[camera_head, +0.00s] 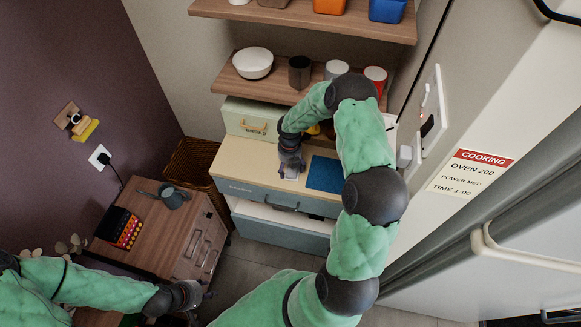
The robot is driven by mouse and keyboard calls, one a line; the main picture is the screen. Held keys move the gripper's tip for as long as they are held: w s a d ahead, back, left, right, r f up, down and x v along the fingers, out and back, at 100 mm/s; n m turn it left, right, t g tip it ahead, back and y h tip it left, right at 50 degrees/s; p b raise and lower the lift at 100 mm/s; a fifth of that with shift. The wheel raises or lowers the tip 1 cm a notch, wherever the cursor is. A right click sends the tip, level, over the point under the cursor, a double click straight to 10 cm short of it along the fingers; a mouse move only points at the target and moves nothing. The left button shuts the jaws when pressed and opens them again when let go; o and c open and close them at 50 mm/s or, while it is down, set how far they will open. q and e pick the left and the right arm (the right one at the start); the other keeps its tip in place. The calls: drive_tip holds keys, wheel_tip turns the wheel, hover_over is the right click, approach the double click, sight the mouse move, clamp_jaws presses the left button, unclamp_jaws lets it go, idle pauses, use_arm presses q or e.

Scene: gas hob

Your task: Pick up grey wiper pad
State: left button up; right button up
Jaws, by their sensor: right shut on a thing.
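The grey wiper pad (291,173) shows as a small light-grey piece at the tip of my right gripper (290,166). My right gripper points down over the top of the blue-fronted drawer cabinet (236,157) and is shut on the pad. The gripper's fingers hide much of the pad, and I cannot tell whether it still touches the surface. My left gripper (193,294) is low at the left, beside the wooden cabinet and far from the pad. Its fingers are too small and dark to judge.
A blue mat (325,174) lies right of the pad. A shelf behind holds a white bowl (253,63), a dark cup (299,72) and other cups. A drawer (280,217) below stands open. A wooden cabinet (150,237) is at left; a fridge handle (520,250) is at right.

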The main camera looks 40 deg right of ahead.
drive_tip(key=shift+r, duration=0.4)
wheel_tip(320, 180, up, 2)
drive_tip(key=shift+w+r, duration=0.1)
drive_tip(key=shift+r, duration=0.15)
drive_tip(key=s+a+r, duration=0.2)
drive_tip(key=r, duration=0.1)
drive_tip(key=s+a+r, duration=0.1)
drive_tip(key=r, duration=0.1)
drive_tip(key=shift+a+p, duration=0.1)
drive_tip(key=shift+p, duration=0.3)
drive_tip(key=s+a+r, duration=0.4)
drive_tip(key=s+a, duration=0.2)
drive_tip(key=a, duration=0.1)
drive_tip(key=shift+s+a+r, duration=0.15)
drive_tip(key=shift+r, duration=0.1)
